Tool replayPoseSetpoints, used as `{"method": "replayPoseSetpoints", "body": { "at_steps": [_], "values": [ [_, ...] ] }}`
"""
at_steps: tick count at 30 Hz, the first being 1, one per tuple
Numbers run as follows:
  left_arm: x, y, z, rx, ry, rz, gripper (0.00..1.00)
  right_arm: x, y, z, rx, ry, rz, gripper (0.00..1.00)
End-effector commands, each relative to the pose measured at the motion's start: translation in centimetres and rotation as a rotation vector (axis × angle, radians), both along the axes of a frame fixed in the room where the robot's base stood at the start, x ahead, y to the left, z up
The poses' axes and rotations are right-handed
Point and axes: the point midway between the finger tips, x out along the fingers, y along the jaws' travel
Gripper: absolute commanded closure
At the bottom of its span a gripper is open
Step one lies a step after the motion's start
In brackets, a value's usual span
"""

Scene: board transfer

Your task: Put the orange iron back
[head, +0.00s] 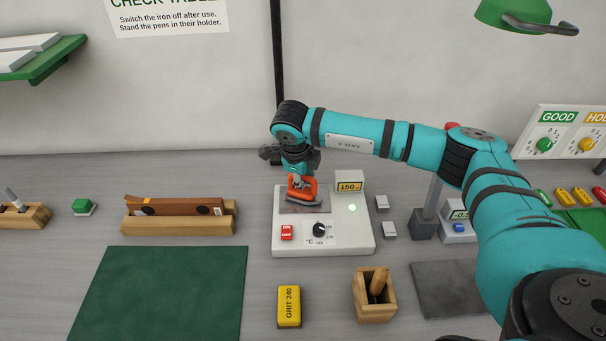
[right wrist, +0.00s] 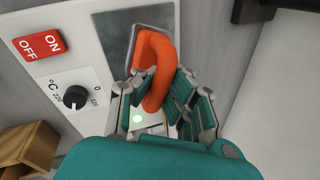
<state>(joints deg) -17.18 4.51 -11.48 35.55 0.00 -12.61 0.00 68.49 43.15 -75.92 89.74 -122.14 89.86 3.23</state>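The orange iron (head: 302,187) is at the grey plate of the white heating station (head: 345,246). Its looped orange handle (right wrist: 157,48) shows large in the right wrist view. My right gripper (head: 299,172) reaches down over the iron from above. In the right wrist view its fingers (right wrist: 163,88) lie close on both sides of the handle and appear shut on it. The fingers hide part of the handle, and I cannot tell whether the sole touches the plate. The station has a red switch (head: 287,232), a dial (head: 319,230), a lit green lamp (head: 352,208) and a display reading 150. My left gripper is not in view.
Two small grey blocks (head: 389,230) sit right of the station. In front are a yellow grit block (head: 289,306) and a wooden holder (head: 375,308) with a wooden-handled tool. A green mat (head: 160,295) lies bare at left, before a wooden tray (head: 180,226) holding a brown bar.

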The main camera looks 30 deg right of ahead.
Motion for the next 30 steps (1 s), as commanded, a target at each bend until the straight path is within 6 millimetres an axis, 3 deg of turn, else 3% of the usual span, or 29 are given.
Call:
{"method": "replayPoseSetpoints", "body": {
  "at_steps": [9, 16, 25, 30],
  "values": [
    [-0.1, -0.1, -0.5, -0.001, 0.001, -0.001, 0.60, 0.0, 0.1, -0.4, 0.001, -0.002, 0.001, 1.00],
    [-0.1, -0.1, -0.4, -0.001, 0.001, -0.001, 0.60, 0.0, 0.0, -0.3, 0.000, 0.000, 0.000, 0.72],
    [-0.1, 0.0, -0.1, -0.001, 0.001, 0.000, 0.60, 0.0, 0.1, -0.1, 0.000, 0.000, 0.000, 0.71],
    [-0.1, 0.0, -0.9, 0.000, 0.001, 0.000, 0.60, -0.2, 0.4, 1.3, 0.001, -0.003, 0.001, 0.71]
  ]
}}
